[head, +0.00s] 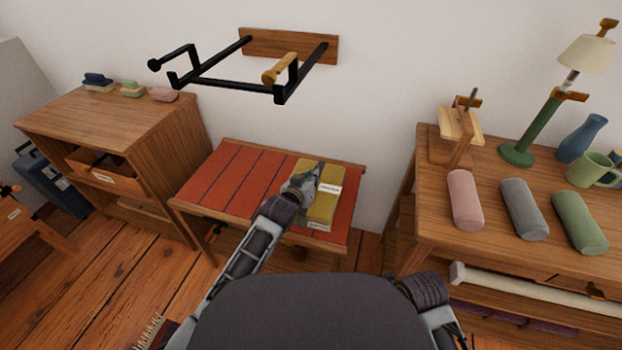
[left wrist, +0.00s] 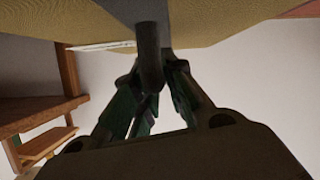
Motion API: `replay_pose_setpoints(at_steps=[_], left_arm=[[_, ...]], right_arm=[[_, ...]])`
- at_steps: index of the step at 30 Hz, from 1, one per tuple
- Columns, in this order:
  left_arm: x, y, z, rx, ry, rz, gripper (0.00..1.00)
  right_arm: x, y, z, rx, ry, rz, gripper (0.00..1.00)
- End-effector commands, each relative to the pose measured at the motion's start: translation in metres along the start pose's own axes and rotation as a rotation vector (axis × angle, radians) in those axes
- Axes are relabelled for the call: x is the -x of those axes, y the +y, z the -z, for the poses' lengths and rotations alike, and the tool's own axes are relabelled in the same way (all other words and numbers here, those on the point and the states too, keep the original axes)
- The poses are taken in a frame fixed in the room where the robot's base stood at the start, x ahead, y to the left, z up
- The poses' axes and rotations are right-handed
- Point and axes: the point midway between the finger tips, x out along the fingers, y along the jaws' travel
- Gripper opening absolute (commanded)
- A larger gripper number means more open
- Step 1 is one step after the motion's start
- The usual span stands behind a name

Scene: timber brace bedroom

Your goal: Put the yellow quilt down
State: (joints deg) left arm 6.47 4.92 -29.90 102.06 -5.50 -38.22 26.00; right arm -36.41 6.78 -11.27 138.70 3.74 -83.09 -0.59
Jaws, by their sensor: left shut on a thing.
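The yellow quilt (head: 325,205) is a folded block with a white label, over the right part of the low table with the red slatted top (head: 235,183). In the left wrist view the quilt (left wrist: 90,22) fills the top of the picture, above the gripper fingers (left wrist: 150,95). I cannot tell whether the quilt touches the red top. My right gripper is not in view; only part of my right arm shows at the bottom.
A black wall rack (head: 230,85) juts out above the red table. A wooden cabinet (head: 115,130) stands to the left. A desk (head: 440,225) at the right bears pink, grey and green rolls, a lamp (head: 545,130), a vase and a mug. The left part of the red top is bare.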

Motion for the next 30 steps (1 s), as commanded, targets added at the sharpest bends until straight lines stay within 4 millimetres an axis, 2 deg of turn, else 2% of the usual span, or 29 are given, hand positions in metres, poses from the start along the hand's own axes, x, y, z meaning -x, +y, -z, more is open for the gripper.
replay_pose_setpoints(at_steps=[1, 5, 6, 10, 20, 30], left_arm=[[0.001, 0.001, 0.005, 0.000, 0.009, -0.003, 0.00], [0.000, 0.001, 0.003, 0.000, 0.008, -0.002, 0.00], [-0.001, 0.000, -0.001, 0.000, 0.000, 0.000, 0.18], [-0.001, 0.000, -0.001, 0.000, 0.000, 0.000, 0.34], [-0.001, 0.000, -0.001, 0.000, 0.000, 0.000, 0.34], [0.002, -0.001, 0.005, 0.000, -0.001, 0.000, 0.34]], right_arm=[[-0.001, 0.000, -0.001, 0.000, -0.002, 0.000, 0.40], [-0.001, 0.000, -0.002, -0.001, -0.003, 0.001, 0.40], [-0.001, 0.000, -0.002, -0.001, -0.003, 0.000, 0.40], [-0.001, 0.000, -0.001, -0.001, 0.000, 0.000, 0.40], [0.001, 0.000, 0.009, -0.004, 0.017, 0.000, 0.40], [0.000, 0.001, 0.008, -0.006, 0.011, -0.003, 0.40]])
